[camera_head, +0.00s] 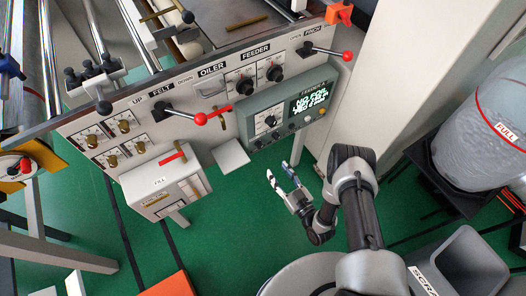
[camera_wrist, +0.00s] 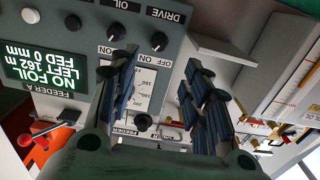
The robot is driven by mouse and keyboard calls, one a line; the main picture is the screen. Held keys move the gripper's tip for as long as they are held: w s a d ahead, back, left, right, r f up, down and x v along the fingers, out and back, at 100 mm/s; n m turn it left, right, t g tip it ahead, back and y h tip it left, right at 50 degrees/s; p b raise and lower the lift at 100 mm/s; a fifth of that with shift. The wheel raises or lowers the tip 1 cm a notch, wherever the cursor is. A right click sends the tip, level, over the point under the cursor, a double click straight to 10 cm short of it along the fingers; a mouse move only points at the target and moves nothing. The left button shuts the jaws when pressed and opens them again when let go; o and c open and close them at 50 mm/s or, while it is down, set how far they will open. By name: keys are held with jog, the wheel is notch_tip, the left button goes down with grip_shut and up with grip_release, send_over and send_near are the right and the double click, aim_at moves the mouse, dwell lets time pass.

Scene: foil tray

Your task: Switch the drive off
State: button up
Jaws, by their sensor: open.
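The grey feeder control panel (camera_head: 283,115) carries a lit green display and several dark knobs. In the wrist view the panel (camera_wrist: 68,22) is rotated. There the black drive knob (camera_wrist: 159,41) sits by the DRIVE label, with ON and OFF marks near it; which mark it points to is too small to tell. The oil knob (camera_wrist: 115,32) is beside it. My gripper (camera_head: 277,170) is open and empty in front of the panel's lower side, apart from it.
The display (camera_wrist: 47,62) reads NO FOIL. Red-tipped levers (camera_head: 200,119) stick out from the machine front. A white box (camera_head: 165,190) juts out at left, and a full clear bin (camera_head: 495,115) stands at right. Green floor is free below the panel.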

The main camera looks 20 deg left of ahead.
aim_at(259, 145)
jog(key=b+x, duration=0.3)
jog(key=x, duration=0.8)
jog(key=shift+w+a, duration=0.25)
jog(key=shift+a, duration=0.05)
grip_shut()
